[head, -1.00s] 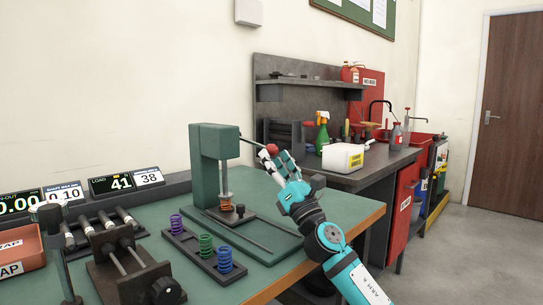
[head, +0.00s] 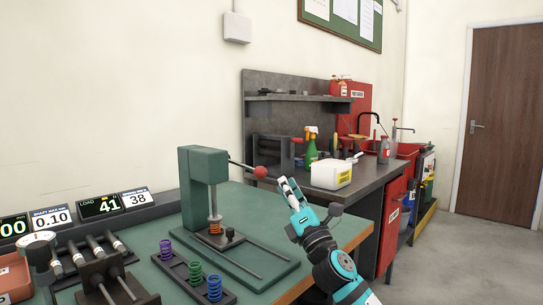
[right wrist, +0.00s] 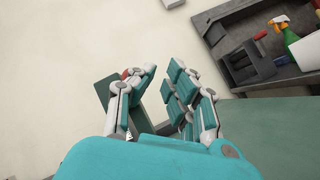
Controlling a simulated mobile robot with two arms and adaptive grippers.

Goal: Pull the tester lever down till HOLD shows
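The green tester (head: 204,166) stands on the bench with an orange spring (head: 214,228) under its ram. Its lever (head: 240,164) sticks out to the right, sloping slightly down to a red knob (head: 260,172). The load display (head: 100,206) reads LOAD 41; I see no HOLD on it. My right gripper (head: 287,187) is to the right of the knob and a little lower, apart from it in the picture. In the right wrist view its fingers (right wrist: 154,88) are spread with nothing between them. A bit of red shows behind the left finger there. My left gripper is out of view.
A tray with purple, green and blue springs (head: 214,288) lies in front of the tester. A card (head: 137,198) reading 38 stands beside the display. A dark workbench (head: 358,181) with a white container (head: 331,174) stands behind, to the right.

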